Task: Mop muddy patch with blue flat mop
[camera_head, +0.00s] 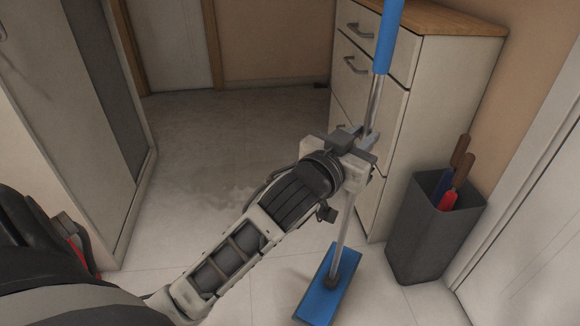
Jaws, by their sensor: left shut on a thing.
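The blue flat mop has a blue upper handle (388,38), a metal pole and a flat blue head (330,291). My left gripper (366,140) is shut on the metal pole below the blue grip. The mop stands nearly upright, tilted slightly, with its head low at the floor at the bottom right; I cannot tell whether it touches. A faint darker patch (226,192) with uneven edges lies on the floor, left of my left forearm and apart from the mop head. My right gripper is not in view.
A white drawer cabinet (375,75) with a wooden top stands right behind the mop. A grey bin (431,235) holding several handled items stands at the right. A tall cabinet (75,120) is at the left. Open floor lies between the cabinets.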

